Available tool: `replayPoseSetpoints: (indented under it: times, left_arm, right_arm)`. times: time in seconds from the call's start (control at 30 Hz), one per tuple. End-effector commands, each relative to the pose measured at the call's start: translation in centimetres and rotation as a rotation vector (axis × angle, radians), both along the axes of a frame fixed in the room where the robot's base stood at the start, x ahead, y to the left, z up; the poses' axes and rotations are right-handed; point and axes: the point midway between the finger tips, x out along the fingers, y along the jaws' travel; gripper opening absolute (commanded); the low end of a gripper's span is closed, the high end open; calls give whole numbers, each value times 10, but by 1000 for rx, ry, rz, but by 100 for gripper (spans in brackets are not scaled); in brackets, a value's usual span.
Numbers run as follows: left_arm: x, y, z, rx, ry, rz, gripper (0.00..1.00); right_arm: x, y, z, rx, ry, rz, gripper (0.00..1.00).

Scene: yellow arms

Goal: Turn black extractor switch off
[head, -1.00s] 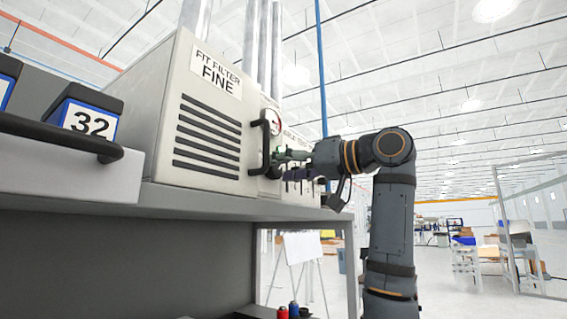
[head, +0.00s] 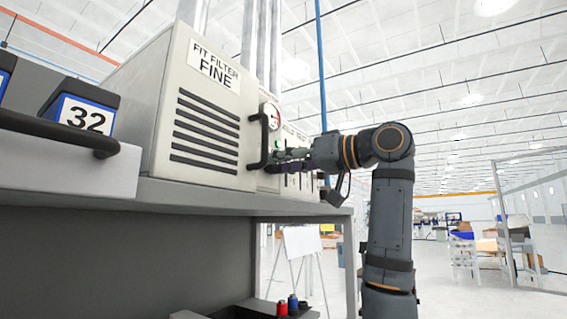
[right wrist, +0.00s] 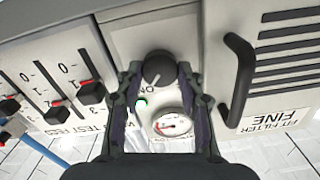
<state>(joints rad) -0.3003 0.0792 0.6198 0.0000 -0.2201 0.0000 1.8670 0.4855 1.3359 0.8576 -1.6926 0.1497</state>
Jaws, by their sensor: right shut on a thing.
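The black extractor switch (right wrist: 158,68) is a round knob on a pale panel, seen in the right wrist view. A light mark on it points roughly toward the upside-down "ON" lettering, and a green light (right wrist: 141,103) glows close by. My right gripper (right wrist: 158,76) is shut on the switch, with one finger on each side of it. In the head view my right gripper (head: 280,155) reaches the panel beyond the large filter box; the switch is not clear there. My left gripper is in neither view.
The filter box (head: 212,130) has a black handle (head: 258,142) close beside my right gripper. A round gauge (right wrist: 173,125) sits near the switch, and red-tipped sliders (right wrist: 90,90) are to its left. The shelf edge (head: 240,202) runs below.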

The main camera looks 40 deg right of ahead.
Motion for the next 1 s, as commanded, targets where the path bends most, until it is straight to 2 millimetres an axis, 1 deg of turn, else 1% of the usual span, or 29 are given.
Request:
replayPoseSetpoints:
  times: [0.27, 1.0]
  left_arm:
    - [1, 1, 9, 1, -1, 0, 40]
    - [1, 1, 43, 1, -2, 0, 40]
  right_arm:
    - [0, 0, 1, -167, -68, -1, 6]
    - [0, 1, 2, -816, -335, 0, 6]
